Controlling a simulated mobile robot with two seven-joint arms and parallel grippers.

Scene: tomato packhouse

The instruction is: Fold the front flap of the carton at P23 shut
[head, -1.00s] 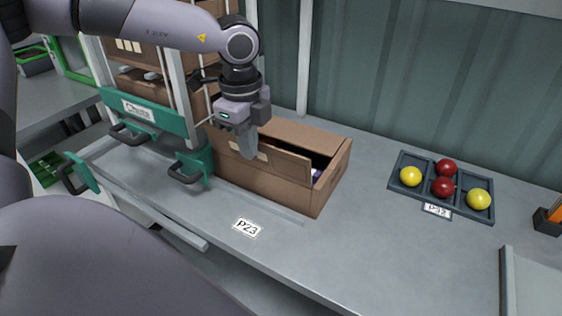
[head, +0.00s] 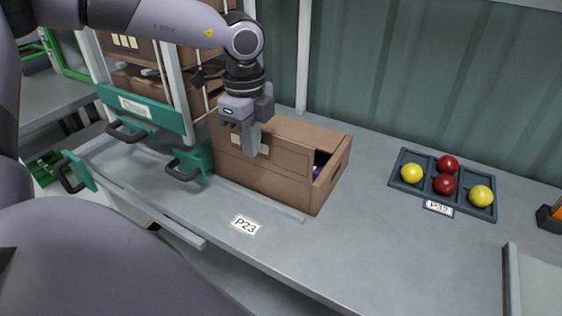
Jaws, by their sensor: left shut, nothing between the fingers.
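The brown carton (head: 265,185) stands on the grey bench behind the P23 label (head: 244,225). Its front flap (head: 288,160) is raised along the near side, and its upper edge looks close to the flap on the far side (head: 303,134). A dark opening with something purple (head: 318,168) shows at the right end. My left gripper (head: 249,151) is shut and empty, pointing down at the near face of the front flap; it seems to touch it and hides part of it. My right gripper is not in view.
A dark tray (head: 467,187) with red and yellow tomatoes stands at the right, by the P32 label (head: 438,208). A rack with green handles (head: 150,110) holds more cartons close to the left.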

